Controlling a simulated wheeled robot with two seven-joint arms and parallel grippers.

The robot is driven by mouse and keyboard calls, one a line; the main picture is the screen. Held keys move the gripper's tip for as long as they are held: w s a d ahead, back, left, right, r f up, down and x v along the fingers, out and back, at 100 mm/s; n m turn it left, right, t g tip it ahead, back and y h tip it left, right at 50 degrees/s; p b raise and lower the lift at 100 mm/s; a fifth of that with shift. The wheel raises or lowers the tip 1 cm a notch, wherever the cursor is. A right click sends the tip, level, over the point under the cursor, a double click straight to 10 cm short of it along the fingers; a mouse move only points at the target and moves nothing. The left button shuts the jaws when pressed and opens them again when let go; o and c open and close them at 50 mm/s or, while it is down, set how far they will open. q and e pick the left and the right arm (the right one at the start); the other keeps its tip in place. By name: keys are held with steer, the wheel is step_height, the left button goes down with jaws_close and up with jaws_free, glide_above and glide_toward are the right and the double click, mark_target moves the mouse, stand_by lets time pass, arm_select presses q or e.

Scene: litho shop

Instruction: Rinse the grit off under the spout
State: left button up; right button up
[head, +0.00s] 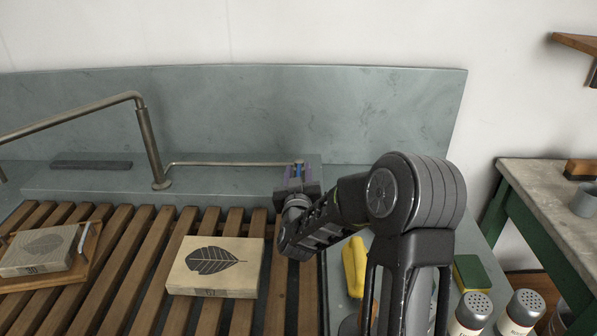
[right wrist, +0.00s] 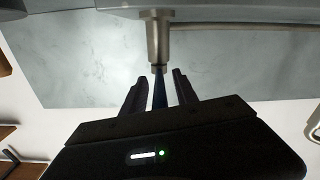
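The spout (head: 298,164) is the end of a thin metal pipe over the back of the sink; its nozzle shows in the right wrist view (right wrist: 158,42). A narrow blue streak (right wrist: 158,90) comes from the nozzle; I cannot tell for sure that it is water. My right gripper (head: 297,175) is right at the spout. Its two dark fingers (right wrist: 160,92) stand apart, one on each side of the blue streak, and hold nothing visible. No grit can be made out on them. A pale stone with a black leaf print (head: 213,283) lies flat on the wooden slats. My left gripper is out of view.
A second printed stone (head: 42,252) sits in a wooden tray (head: 88,262) at left. A bent metal tube (head: 150,145) stands behind the slats (head: 130,262). At right are a yellow item (head: 354,268), a sponge (head: 473,274), shaker cans (head: 522,307) and a side table (head: 545,195).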

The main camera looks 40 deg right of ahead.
jaws_close()
stand_by(0.3)
stand_by(1.1)
